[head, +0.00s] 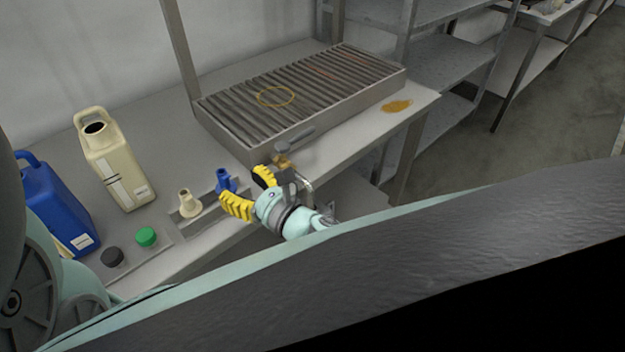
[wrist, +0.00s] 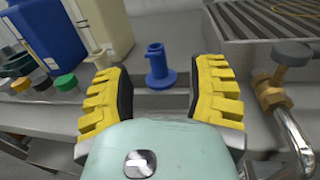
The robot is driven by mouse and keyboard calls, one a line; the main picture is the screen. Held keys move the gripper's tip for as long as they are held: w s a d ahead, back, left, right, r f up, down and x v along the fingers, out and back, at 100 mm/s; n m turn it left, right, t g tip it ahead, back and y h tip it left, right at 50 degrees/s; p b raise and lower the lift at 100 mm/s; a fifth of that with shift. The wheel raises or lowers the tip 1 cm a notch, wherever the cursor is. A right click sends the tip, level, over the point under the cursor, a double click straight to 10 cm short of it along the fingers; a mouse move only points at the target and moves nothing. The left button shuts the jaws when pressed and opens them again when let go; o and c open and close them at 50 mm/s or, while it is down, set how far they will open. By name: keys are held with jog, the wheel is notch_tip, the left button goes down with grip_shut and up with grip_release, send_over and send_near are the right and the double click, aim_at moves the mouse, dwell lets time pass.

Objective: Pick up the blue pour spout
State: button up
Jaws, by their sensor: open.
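The blue pour spout (head: 225,181) stands upright on a low grey stand on the bench, beside a cream spout (head: 188,203). In the wrist view the blue spout (wrist: 158,68) shows ahead, between the two yellow fingers but beyond their tips. My gripper (head: 250,190) is open and empty, with its yellow pads apart. It is close to the blue spout and not seen touching it. In the wrist view my gripper (wrist: 161,88) frames the spout roughly in the middle.
A cream jug (head: 125,170) and a blue jug (head: 60,215) stand at the left. A green cap (head: 146,237) and a dark cap (head: 112,257) lie in front. A brass valve with a pipe (wrist: 272,90) is close to the right finger. A slatted grate (head: 225,127) stands behind.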

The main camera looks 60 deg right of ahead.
aim_at(225, 176)
jog(key=w+p, duration=0.2)
jog(key=w, duration=0.3)
jog(key=shift+w+r+p, duration=0.1)
jog(key=shift+w+p, duration=0.1)
jog(key=shift+p, duration=0.1)
jog(key=shift+w, duration=0.35)
jog(key=shift+f, duration=0.2)
grip_shut()
jog(key=shift+s+r, duration=0.1)
jog(key=shift+r, duration=0.2)
